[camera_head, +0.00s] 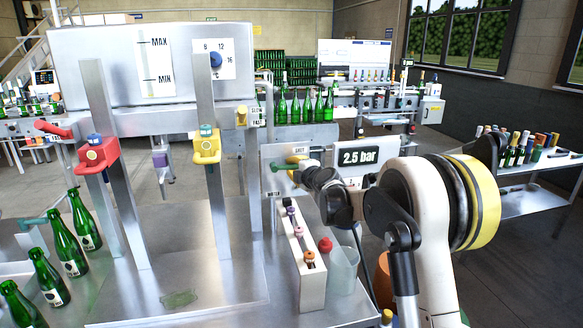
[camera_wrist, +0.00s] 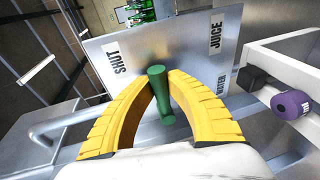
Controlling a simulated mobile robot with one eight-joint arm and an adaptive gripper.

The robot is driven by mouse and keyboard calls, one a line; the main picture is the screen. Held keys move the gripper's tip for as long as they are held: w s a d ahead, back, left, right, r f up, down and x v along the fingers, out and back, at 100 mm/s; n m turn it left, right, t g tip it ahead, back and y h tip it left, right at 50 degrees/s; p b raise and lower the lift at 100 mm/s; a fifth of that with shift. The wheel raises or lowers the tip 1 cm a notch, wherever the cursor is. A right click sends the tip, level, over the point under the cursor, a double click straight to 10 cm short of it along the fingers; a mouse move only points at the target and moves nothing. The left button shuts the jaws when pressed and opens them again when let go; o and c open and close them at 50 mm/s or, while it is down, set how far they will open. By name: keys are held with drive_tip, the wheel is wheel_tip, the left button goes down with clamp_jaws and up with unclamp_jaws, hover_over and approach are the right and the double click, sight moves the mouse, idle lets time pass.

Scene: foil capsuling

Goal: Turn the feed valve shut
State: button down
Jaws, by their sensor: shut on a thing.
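The feed valve's green handle (camera_wrist: 157,74) stands between the yellow ribbed fingers of my gripper (camera_wrist: 161,92) in the wrist view. The fingers are shut on it, one on each side. Behind it is a grey metal panel (camera_wrist: 180,55) with labels reading SHUT, JUICE and, partly covered, WATER. The handle's end points up, between the SHUT and JUICE labels. In the head view the green handle (camera_head: 277,167) shows at the panel (camera_head: 268,156), left of my gripper (camera_head: 296,166). My wrist hides part of the panel, and the valve's body is hidden.
A white rack (camera_head: 311,270) with coloured knobs stands below my gripper, beside a clear beaker (camera_head: 343,270) and a red knob (camera_head: 325,245). A 2.5 bar display (camera_head: 358,156) is just right. Green bottles (camera_head: 66,247) stand lower left.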

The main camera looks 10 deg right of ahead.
idle(0.4)
drive_tip(key=c, duration=1.3)
unclamp_jaws()
drive_tip(key=shift+c, duration=0.2)
drive_tip(key=shift+s, duration=0.1)
drive_tip(key=v, duration=1.2)
drive_tip(key=shift+r, duration=0.2)
